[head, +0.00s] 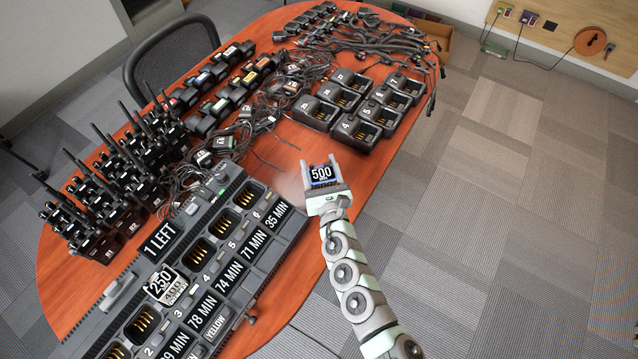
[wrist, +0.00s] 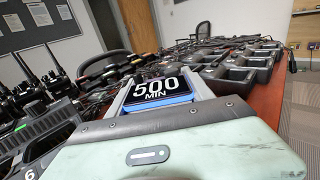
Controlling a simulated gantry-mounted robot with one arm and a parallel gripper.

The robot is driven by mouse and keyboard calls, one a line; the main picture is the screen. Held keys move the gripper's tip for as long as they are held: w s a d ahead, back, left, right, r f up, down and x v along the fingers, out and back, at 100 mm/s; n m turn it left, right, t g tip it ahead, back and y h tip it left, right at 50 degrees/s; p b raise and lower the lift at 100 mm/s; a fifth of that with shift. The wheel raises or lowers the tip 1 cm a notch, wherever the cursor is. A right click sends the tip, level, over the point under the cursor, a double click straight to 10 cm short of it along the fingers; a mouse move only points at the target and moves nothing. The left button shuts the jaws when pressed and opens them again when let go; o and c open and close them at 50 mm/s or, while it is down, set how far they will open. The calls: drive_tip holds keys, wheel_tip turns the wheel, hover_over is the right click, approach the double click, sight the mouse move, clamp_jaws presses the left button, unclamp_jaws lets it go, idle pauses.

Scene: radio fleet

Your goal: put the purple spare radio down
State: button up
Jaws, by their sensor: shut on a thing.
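My gripper (head: 321,166) is shut on a small dark block with a blue edge (head: 321,175), labelled "500 MIN". The block also shows between the fingers in the wrist view (wrist: 157,90). It has no antenna that I can see and looks more like a battery than a radio. My gripper holds it over the right part of the wooden table (head: 282,160), in front of the single chargers. Several black radios with antennas (head: 120,185) stand in rows at the left of the table. I cannot make out a purple radio in either view.
A long multi-bay charger (head: 190,262) with minute labels lies left of my arm. Single chargers (head: 357,125) stand in rows behind my gripper. Tangled cables and headsets (head: 355,38) cover the far end. Bare tabletop lies around my gripper; a chair (head: 170,60) stands behind.

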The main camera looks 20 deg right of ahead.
drive_tip(key=shift+f+b, duration=1.9)
drive_tip(key=shift+f, duration=0.45)
drive_tip(key=shift+f, duration=0.15)
drive_tip(key=o, duration=1.7)
drive_tip(key=shift+o, duration=0.2)
drive_tip(key=shift+r, duration=0.3)
drive_tip(key=shift+s+f, duration=0.1)
drive_tip(key=shift+s, duration=0.2)
drive_tip(key=s, duration=0.3)
drive_tip(key=s+a+p, duration=0.1)
drive_tip(key=s, duration=0.3)
drive_tip(key=s+a+p, duration=0.1)
drive_tip(key=s, duration=0.3)
drive_tip(key=shift+a+f, duration=0.1)
drive_tip(key=shift+a, duration=0.05)
